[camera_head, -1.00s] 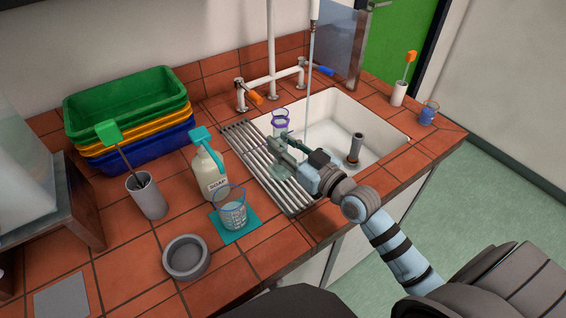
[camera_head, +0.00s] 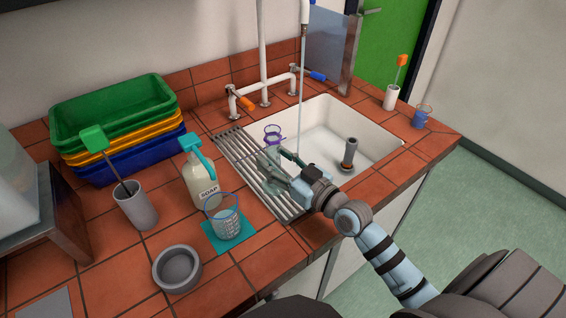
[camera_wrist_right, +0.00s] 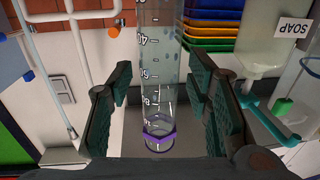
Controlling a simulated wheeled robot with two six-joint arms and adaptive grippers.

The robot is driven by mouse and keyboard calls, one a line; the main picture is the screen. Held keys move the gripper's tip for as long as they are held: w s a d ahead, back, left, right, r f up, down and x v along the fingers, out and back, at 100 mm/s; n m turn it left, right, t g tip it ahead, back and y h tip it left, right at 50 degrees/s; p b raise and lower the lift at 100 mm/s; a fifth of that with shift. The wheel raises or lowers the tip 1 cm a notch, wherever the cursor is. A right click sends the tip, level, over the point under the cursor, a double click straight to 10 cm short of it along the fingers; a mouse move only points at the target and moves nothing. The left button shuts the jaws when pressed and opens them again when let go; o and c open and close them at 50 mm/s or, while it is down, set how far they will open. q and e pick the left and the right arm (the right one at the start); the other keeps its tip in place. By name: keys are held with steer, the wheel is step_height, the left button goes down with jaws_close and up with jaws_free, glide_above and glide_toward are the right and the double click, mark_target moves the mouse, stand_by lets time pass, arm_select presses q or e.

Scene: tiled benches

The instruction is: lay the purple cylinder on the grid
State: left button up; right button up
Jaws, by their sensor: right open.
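The purple cylinder is a clear graduated cylinder with a purple band near its rim (camera_head: 273,136). It looks upright at the metal grid (camera_head: 236,147) beside the sink; my gripper partly hides its lower part and base. My right gripper (camera_head: 280,158) is open around the cylinder. In the right wrist view, which looks upside down, the cylinder (camera_wrist_right: 159,75) stands between the two spread finger pads (camera_wrist_right: 158,105), with a visible gap on each side. My left gripper is not in view.
The sink (camera_head: 365,130) with running water and a grey standpipe (camera_head: 349,152) lies right of the grid. A soap bottle (camera_head: 203,180) and a beaker (camera_head: 226,222) on a teal mat stand left of the grid. Stacked crates (camera_head: 118,120) are behind at left; a grey bowl (camera_head: 177,269) is in front.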

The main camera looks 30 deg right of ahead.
steer(key=p+v, duration=0.3)
steer(key=v, duration=0.9)
steer(key=shift+r+p, duration=0.2)
steer(key=shift+p, duration=0.1)
